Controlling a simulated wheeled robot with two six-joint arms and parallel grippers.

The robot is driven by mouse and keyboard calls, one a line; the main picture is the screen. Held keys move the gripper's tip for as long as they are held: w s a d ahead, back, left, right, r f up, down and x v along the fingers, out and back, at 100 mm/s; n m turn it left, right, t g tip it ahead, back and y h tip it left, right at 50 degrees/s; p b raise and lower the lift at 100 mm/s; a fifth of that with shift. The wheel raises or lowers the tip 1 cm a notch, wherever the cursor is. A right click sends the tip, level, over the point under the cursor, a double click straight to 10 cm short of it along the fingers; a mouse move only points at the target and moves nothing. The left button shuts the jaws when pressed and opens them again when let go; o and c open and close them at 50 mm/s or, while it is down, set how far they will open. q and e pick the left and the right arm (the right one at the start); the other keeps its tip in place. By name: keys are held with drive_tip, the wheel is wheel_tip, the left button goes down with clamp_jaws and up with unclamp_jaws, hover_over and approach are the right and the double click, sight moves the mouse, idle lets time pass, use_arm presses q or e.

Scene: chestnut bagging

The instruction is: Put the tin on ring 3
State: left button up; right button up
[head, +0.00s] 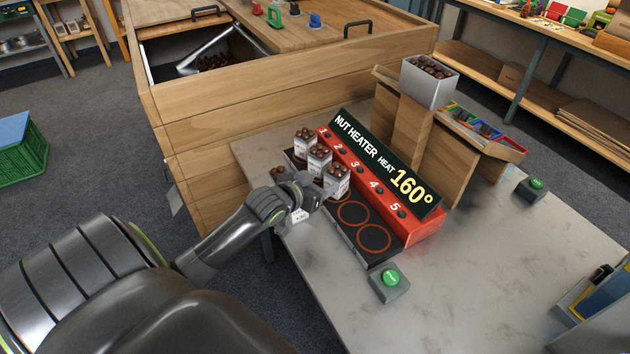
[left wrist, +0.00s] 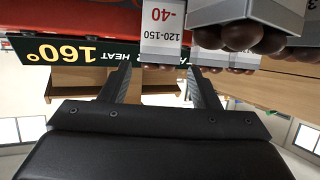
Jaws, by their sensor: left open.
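Three tins of chestnuts with pale labels stand in a row at the back rings of the nut heater. The nearest tin (head: 337,182) appears to be at ring 3; the middle tin (head: 319,159) and far tin (head: 305,140) are behind it. My left gripper (head: 322,190) is open, low beside the nearest tin. In the left wrist view a tin labelled 120-150 (left wrist: 162,32) is ahead, lined up between the open fingers (left wrist: 159,75); I cannot tell whether they touch it. The ring under it is hidden. My right gripper is out of view.
Two bare orange rings (head: 374,238) lie at the heater's near end. The red heater panel (head: 408,229), showing 160°, runs behind the rings. A green button (head: 390,279) is at the near end. Brown nuts (head: 279,172) show beside my left arm.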

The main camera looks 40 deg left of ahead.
use_arm(q)
drive_tip(key=shift+v, duration=1.05)
